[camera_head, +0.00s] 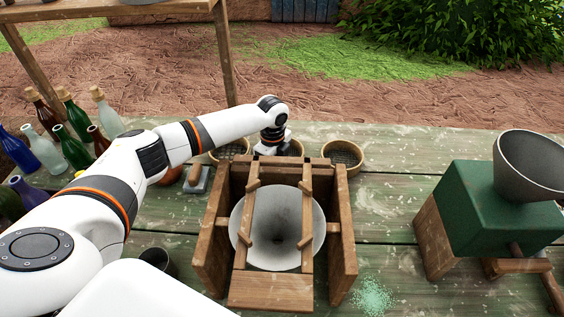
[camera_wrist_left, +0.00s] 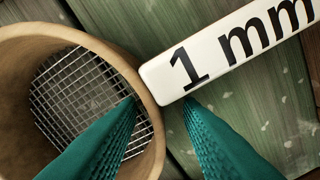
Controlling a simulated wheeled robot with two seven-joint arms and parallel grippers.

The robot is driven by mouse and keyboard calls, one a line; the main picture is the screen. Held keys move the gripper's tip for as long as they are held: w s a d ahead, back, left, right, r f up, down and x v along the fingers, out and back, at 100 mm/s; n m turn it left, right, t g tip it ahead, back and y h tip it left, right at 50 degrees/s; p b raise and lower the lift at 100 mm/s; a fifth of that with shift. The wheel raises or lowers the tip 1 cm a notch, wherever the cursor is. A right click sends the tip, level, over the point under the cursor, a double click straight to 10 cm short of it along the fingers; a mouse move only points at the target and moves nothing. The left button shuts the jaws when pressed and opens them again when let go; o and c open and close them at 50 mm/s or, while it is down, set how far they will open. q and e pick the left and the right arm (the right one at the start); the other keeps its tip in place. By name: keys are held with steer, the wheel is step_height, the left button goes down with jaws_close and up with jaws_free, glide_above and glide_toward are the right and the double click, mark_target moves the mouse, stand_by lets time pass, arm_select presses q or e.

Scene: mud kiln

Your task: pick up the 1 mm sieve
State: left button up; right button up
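The 1 mm sieve (camera_wrist_left: 85,90) is a round wooden ring with a wire mesh bottom. It fills the left of the left wrist view, beside a white label (camera_wrist_left: 235,45) reading "1 mm". My left gripper (camera_wrist_left: 160,102) has its two teal fingers apart. One finger is over the inside of the ring and the other is outside, with the rim between the tips; contact cannot be told. In the head view my left gripper (camera_head: 270,150) points down behind the wooden frame, in front of the middle sieve (camera_head: 295,147), which it partly hides. My right gripper is out of view.
Other sieves stand left (camera_head: 230,148) and right (camera_head: 344,156) of the middle one. A wooden frame (camera_head: 344,215) holding a funnel (camera_head: 278,225) stands in front. Several bottles (camera_head: 70,145) are at left; a green mill (camera_head: 490,215) is at right. The back right table is clear.

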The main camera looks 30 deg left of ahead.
arm_select(q)
jaws_close()
steer(key=shift+r, duration=0.1)
